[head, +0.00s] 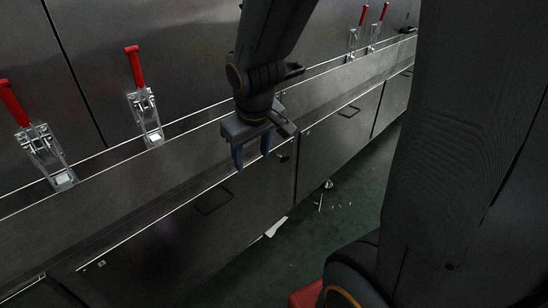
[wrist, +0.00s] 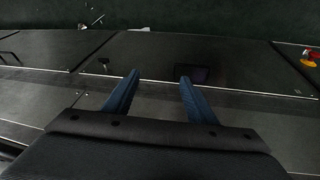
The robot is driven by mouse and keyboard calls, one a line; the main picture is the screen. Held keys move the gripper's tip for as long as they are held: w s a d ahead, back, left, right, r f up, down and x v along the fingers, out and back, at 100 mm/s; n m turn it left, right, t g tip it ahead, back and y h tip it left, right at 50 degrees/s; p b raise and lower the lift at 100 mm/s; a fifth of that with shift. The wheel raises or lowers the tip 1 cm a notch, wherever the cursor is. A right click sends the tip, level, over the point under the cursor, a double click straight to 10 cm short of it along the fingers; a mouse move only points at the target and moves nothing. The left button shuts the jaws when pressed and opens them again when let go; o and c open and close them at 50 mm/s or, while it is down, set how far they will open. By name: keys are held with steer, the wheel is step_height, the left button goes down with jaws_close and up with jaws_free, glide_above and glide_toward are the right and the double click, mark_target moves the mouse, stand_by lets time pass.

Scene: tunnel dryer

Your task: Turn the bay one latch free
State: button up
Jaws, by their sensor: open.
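A small dark latch (head: 283,157) sits near the top right corner of a lower steel panel (head: 170,245), beside the seam. In the wrist view what looks like the same latch (wrist: 104,62) lies left of my fingers. No label shows which bay it belongs to. My gripper (head: 252,150) points down over the ledge along the top of the panels, left of the latch and apart from it. Its two blue fingers are open and empty, and they also show in the wrist view (wrist: 158,77). The latch's exact turn angle is too small to tell.
Red-handled toggle clamps (head: 146,112) stand along the upper wall. The lower panel has a dark recessed pull (head: 213,200). Small white debris (head: 322,203) lies on the green floor (head: 335,225). A red object (head: 306,294) is at the bottom, and a red and yellow item (wrist: 310,57) shows in the wrist view.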

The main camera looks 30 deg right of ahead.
steer(key=w+d+f+t+y+b, duration=0.1)
steer(key=w+d+f+t, duration=0.1)
steer(key=w+d+f, duration=0.2)
steer(key=w+d+f+n+t+y+b, duration=0.1)
steer(key=w+d+f+t+b, duration=0.1)
steer(key=w+d+f, duration=0.3)
steer(key=w+d+f+t+y+b, duration=0.1)
steer(key=w+d+f+t, duration=0.3)
steer(key=d+f, duration=0.6)
steer(key=shift+w+d+f+n+b, duration=0.2)
steer(key=shift+w+d+n+b, duration=0.3)
steer(key=shift+b, duration=0.25)
steer(key=t+y+b, duration=0.2)
steer(key=t+y, duration=0.2)
steer(key=t, duration=0.1)
glide_toward(287, 160)
steer(key=w, duration=0.1)
steer(key=shift+a+b+x, duration=0.15)
steer(key=shift+b+x, duration=0.45)
steer(key=shift+x, duration=1.4)
steer(key=shift+a+b+x, duration=0.1)
steer(key=shift+b+x, duration=0.45)
steer(key=shift+x, duration=1.45)
steer(key=shift+s, duration=0.15)
steer(key=c, duration=1.1)
